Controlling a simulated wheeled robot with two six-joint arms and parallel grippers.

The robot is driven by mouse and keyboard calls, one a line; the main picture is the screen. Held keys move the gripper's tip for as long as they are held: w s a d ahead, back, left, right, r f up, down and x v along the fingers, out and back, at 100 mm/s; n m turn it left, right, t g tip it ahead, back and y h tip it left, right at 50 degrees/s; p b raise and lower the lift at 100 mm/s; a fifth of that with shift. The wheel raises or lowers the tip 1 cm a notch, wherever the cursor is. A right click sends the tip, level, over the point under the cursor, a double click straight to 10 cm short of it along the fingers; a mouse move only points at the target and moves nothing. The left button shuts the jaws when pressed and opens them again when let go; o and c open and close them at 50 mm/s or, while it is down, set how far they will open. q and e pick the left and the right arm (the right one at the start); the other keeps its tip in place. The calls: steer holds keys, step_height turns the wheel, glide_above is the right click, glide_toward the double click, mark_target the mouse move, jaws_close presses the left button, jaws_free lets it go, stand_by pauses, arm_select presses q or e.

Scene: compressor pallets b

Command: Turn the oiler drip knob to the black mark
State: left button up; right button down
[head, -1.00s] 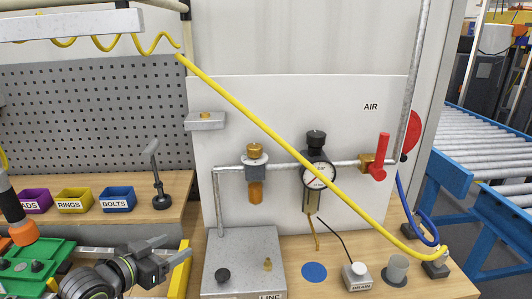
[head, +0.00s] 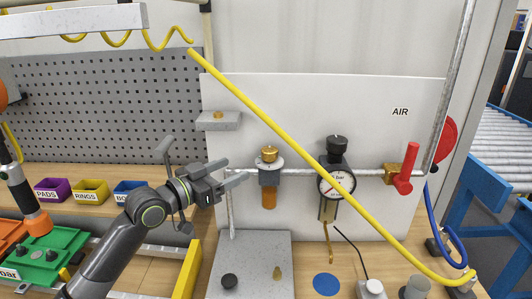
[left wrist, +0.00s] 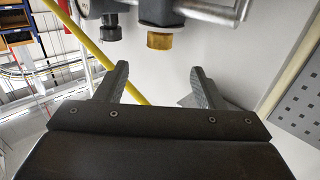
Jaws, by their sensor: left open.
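The oiler has a brass drip knob (head: 269,153) on a pale collar above a grey body and an amber bowl (head: 269,197). It sits on the horizontal air pipe of the white panel. In the left wrist view the brass knob (left wrist: 160,41) appears ahead of the fingers, near the top. I cannot make out a black mark. My left gripper (head: 236,172) is open and empty, just left of the oiler in the head view and apart from the knob. In the left wrist view its two fingers (left wrist: 160,77) are spread. My right gripper is out of view.
Right of the oiler is a regulator with a black knob (head: 337,144) and a gauge (head: 337,183). A yellow hose (head: 290,130) slants across the panel. A small metal bracket (head: 219,122) juts out above my left gripper. A red valve handle (head: 404,179) is farther right.

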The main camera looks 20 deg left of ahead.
mark_target(263, 155)
arm_select(q)
steer(key=p+x, duration=0.3)
steer(key=x, duration=0.7)
steer(key=shift+w+d, duration=0.1)
steer(key=shift+w, duration=0.1)
steer(key=shift+w+d, duration=0.3)
steer(key=shift+w, duration=0.3)
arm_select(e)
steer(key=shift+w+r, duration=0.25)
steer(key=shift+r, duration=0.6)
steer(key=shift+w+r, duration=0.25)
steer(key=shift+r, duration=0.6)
arm_select(q)
steer(key=c, duration=1)
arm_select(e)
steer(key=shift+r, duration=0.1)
